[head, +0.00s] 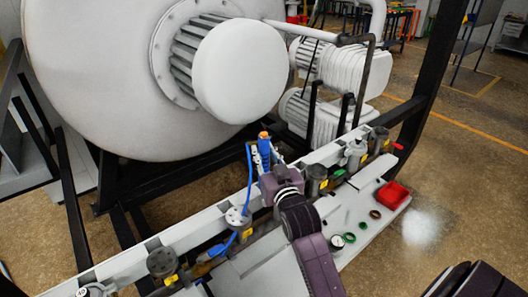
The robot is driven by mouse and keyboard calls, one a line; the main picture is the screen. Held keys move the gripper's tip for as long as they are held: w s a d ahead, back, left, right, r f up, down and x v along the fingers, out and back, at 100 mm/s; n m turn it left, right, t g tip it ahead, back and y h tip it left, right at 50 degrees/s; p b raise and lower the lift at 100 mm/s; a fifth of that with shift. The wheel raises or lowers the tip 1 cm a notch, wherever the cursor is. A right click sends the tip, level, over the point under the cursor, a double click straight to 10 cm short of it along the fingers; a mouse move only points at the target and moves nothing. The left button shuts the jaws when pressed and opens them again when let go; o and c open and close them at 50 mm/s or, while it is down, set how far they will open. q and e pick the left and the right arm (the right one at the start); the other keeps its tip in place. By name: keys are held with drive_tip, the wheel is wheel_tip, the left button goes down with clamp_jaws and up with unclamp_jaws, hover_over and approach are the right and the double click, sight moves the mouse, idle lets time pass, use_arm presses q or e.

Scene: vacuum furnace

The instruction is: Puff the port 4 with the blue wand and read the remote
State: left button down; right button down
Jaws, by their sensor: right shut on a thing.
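My right gripper (267,168) is shut on the blue wand (264,148), which stands roughly upright with an orange tip on top. A blue hose (249,180) hangs beside it and runs down to the left. The wand's lower end is hidden by the gripper. The port numbers cannot be read, so I cannot tell which is port 4. I cannot make out the remote. My left gripper is not in view.
A white shelf (338,256) runs along the rail's near side. It holds a red tray (392,195), a round gauge (337,242) and small rings (375,214). The big white furnace vessel (110,75) and pumps (355,72) stand behind. Floor is open at the right.

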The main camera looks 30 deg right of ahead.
drive_tip(key=c, duration=1.6)
unclamp_jaws()
drive_tip(key=v, duration=1.2)
